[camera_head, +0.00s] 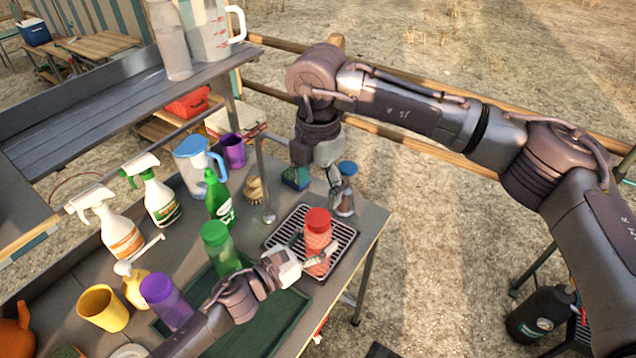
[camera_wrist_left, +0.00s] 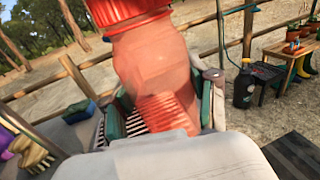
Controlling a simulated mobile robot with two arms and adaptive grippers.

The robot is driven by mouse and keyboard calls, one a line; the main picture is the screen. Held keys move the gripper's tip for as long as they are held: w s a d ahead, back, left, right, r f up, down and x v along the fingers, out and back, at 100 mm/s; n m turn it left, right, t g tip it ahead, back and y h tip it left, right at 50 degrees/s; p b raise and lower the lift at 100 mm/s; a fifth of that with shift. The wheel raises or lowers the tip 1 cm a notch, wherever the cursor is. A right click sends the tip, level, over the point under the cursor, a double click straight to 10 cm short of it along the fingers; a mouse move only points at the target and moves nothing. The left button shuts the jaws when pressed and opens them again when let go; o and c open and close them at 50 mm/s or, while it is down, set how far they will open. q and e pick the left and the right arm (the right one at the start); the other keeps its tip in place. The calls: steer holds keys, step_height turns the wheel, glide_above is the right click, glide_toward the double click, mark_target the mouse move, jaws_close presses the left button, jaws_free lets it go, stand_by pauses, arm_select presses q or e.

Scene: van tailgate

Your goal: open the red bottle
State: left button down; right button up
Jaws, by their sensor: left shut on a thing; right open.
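The red bottle (camera_head: 317,245) has a translucent body and a red cap (camera_head: 318,220) on top. It is upright, over the black drying rack (camera_head: 345,238); I cannot tell whether its base touches the rack. My left gripper (camera_head: 308,257) is shut around its body. In the left wrist view the red bottle (camera_wrist_left: 155,70) sits between the green finger pads, its cap (camera_wrist_left: 125,10) cut off by the top edge. My right gripper (camera_head: 317,180) is open and points down behind the red bottle, close to a blue-capped clear bottle (camera_head: 343,198).
A blue-green sponge (camera_head: 294,179) and brush (camera_head: 254,190) lie near my right gripper. The counter's right edge is clear.

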mark_target(318, 217)
steer(key=shift+m, duration=1)
steer(key=shift+f, duration=0.2)
step_height(318, 217, down, 8)
steer(key=shift+r, duration=0.15)
